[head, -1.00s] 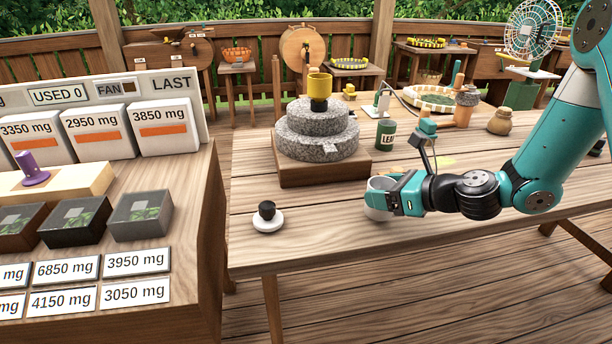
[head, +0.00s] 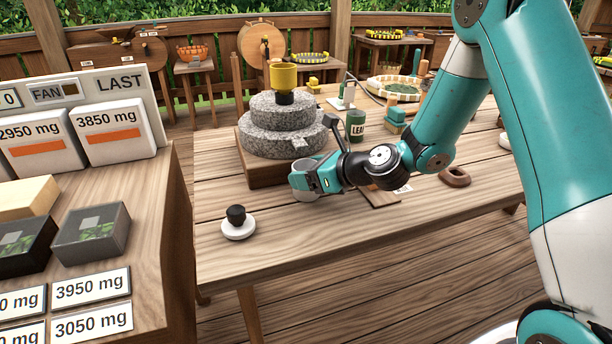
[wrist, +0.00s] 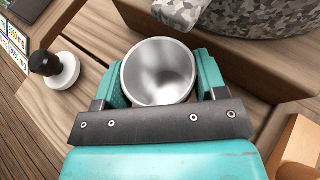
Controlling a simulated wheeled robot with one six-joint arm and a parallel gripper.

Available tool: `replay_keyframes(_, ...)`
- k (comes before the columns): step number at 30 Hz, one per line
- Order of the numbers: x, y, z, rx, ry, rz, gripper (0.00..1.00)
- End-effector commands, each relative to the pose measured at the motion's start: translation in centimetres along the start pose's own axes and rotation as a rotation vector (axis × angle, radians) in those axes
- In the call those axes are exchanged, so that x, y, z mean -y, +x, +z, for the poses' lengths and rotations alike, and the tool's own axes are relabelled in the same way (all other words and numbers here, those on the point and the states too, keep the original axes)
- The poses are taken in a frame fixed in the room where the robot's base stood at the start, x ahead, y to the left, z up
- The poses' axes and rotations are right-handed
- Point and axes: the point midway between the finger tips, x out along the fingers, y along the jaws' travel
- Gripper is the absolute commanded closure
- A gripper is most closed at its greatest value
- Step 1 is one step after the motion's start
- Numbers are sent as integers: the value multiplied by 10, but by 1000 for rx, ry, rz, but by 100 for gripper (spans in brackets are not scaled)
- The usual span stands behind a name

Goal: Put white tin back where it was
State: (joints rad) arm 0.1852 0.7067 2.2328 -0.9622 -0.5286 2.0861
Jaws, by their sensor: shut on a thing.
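The white tin (head: 303,181) is held in my gripper (head: 316,178), just in front of the stone mill's wooden base. In the wrist view the tin (wrist: 158,72) is upright, open at the top and empty, with a grey metal inside. My gripper (wrist: 160,88) is shut on it, one teal finger on each side. Whether the tin's bottom touches the table is hidden. A white round lid with a black knob (head: 237,222) lies on the table to the left of the tin; it also shows at the left of the wrist view (wrist: 53,69).
The stone mill (head: 284,130) with a yellow cup on top stands on a wooden base (head: 255,170) close behind the tin. A green LEAF tin (head: 355,124) stands behind my wrist. A brown ring (head: 454,176) lies to the right. The table front (head: 330,235) is clear.

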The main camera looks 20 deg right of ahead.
Motion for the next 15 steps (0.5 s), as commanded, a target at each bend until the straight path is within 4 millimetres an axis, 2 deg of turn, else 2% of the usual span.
replay_keyframes(8,0,0,-1,0,0,-1,63)
replay_keyframes(9,1,0,-2,0,1,-1,33)
replay_keyframes(12,1,0,-2,0,1,-2,10)
replay_keyframes(15,2,-1,-2,0,1,-3,9)
